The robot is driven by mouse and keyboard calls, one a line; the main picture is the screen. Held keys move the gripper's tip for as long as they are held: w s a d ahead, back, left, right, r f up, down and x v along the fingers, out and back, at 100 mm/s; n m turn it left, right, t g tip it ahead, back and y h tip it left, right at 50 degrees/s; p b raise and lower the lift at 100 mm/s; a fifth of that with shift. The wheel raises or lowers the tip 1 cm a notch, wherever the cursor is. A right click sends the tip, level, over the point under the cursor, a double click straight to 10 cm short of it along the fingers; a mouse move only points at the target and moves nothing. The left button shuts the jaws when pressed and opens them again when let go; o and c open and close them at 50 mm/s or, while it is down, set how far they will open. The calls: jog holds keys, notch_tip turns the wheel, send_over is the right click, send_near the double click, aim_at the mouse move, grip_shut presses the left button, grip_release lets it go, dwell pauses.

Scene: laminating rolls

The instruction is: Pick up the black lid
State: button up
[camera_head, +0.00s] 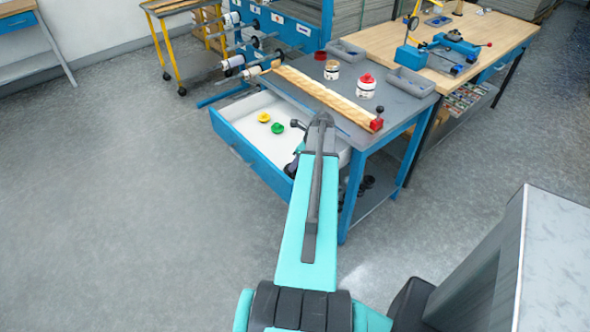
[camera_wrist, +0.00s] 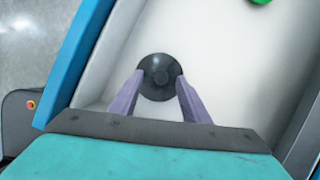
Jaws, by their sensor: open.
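The black lid (camera_wrist: 159,75) is a dark round disc lying on the white floor of the open drawer, seen in the wrist view. My gripper (camera_wrist: 158,84) is open above it, with one finger at each side of the lid's near half. I cannot tell how much height is left between the fingertips and the lid. In the head view my arm hides the lid, and my gripper (camera_head: 297,149) shows only in part over the right side of the drawer.
The blue drawer (camera_head: 237,146) also holds a yellow lid (camera_head: 264,117) and a green lid (camera_head: 277,128), left of my arm. Its blue side wall (camera_wrist: 78,52) stands near the gripper. The grey tabletop (camera_head: 345,88) carries a wooden bar (camera_head: 325,95) and jars.

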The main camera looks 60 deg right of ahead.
jog(key=shift+x, duration=0.95)
jog(key=shift+c, duration=0.3)
grip_shut()
